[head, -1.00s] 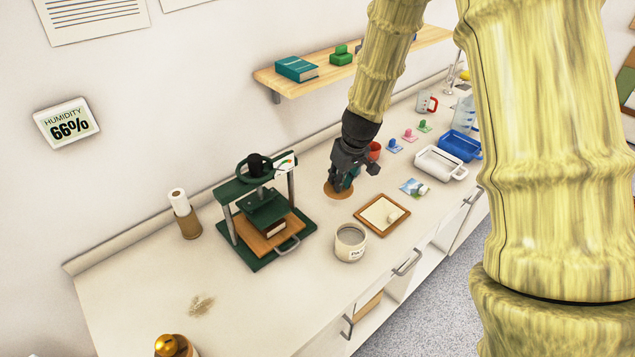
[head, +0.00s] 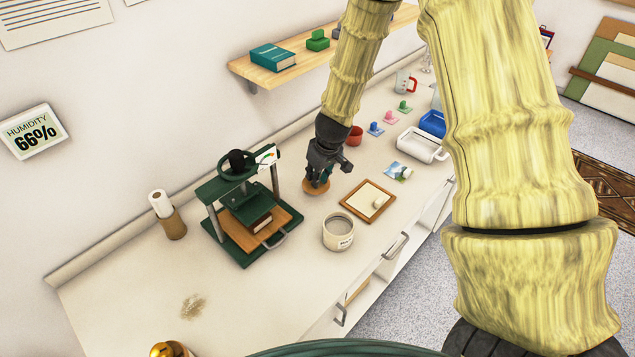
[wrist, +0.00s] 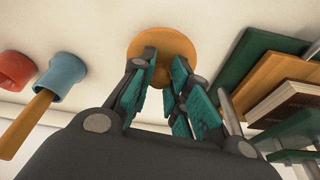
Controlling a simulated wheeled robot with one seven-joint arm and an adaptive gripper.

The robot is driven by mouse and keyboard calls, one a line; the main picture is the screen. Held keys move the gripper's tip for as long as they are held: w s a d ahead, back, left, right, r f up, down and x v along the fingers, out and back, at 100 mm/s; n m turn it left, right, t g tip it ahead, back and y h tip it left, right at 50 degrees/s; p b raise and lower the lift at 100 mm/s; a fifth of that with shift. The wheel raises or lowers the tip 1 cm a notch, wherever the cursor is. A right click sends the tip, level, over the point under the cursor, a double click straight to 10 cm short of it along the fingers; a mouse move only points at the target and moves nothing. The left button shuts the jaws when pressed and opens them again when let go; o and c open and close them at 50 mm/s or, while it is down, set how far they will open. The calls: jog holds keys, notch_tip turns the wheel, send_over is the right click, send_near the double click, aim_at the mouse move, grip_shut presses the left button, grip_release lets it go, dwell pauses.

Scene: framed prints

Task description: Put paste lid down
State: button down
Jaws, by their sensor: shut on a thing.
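The paste lid (head: 316,187) is a round orange-brown wooden disc with a knob. In the wrist view the lid (wrist: 160,43) shows beyond my fingertips, with its knob between them. My gripper (head: 320,176) is shut on the lid and points down at the counter between the press and the framed board; in the wrist view the gripper (wrist: 160,78) has teal finger pads. I cannot tell if the lid touches the counter. The white paste pot (head: 338,232) stands uncovered in front of the lid, apart from it, its label partly readable.
A green press (head: 245,212) stands left of my gripper. A wood-framed board (head: 367,200) lies to the right. A red cup (head: 355,135) and trays (head: 422,145) are farther back. A shelf (head: 330,48) hangs above. The counter's left front is mostly clear.

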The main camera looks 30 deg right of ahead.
jog(key=x, duration=0.3)
jog(key=shift+s+d+f+p, duration=0.2)
jog(key=shift+s+f+p, duration=0.05)
jog(key=shift+f+p, duration=0.15)
jog(key=shift+s, duration=0.1)
jog(key=shift+a+r, duration=0.1)
jog(key=c, duration=1.4)
grip_release()
jog(key=shift+f, duration=0.2)
jog(key=shift+o, duration=0.3)
jog(key=shift+r, duration=0.25)
jog(key=b+v, duration=0.2)
jog(key=v, duration=0.9)
jog(key=shift+r, duration=0.4)
jog(key=shift+s, duration=0.1)
